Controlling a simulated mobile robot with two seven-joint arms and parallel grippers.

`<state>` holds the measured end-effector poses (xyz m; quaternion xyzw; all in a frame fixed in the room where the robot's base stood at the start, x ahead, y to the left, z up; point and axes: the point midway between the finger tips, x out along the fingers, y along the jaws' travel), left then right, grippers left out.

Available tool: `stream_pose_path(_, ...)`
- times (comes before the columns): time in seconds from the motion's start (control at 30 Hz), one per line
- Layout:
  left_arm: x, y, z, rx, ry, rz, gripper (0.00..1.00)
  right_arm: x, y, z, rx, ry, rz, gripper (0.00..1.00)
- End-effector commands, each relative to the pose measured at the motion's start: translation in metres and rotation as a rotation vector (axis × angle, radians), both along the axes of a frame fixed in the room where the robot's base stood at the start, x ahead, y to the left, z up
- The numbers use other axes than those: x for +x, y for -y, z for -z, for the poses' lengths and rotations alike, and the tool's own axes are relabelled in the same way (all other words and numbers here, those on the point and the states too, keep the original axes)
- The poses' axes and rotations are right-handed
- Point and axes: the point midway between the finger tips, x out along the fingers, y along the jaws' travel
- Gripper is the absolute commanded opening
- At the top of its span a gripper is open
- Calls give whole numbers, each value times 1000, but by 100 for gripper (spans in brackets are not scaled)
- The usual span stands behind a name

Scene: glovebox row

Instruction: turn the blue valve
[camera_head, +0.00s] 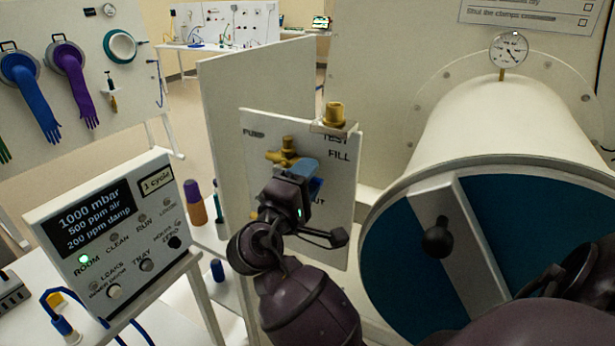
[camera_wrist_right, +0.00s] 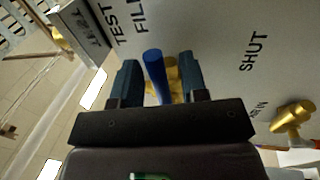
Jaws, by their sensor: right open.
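The blue valve's handle (camera_wrist_right: 154,70) is a bright blue bar on a brass body, in front of the white panel in the right wrist view. My right gripper (camera_wrist_right: 158,64) is open, with one dark teal finger on each side of the handle. Gaps show between the handle and both fingers. In the head view my right gripper (camera_head: 308,176) is at the front of the white panel (camera_head: 338,225) and hides most of the valve there. My left gripper is not in view.
A brass valve (camera_head: 286,153) is by the gripper in the head view. A brass fitting (camera_head: 335,115) stands on the panel's top edge. Right of the panel is a large cylinder (camera_head: 500,115) with a blue round door (camera_head: 400,240). A display box (camera_head: 110,230) reading 1000 mbar stands left.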

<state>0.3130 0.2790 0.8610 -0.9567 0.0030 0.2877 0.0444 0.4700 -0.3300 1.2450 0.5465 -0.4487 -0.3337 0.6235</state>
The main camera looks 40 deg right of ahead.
Motion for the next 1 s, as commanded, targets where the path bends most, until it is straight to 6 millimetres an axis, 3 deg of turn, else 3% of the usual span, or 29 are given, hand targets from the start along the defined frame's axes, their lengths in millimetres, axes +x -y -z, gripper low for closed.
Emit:
stream_pose_path(0.03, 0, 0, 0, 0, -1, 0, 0, 0, 0, 0, 0, 0, 0, 38)
stream_pose_path(0.3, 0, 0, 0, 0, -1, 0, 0, 0, 0, 0, 0, 0, 0, 0)
stream_pose_path(0.67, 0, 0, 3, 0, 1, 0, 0, 0, 0, 2, 4, 11, 1, 0)
stream_pose_path(1.0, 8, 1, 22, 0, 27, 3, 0, 1, 0, 14, 57, 135, 2, 0)
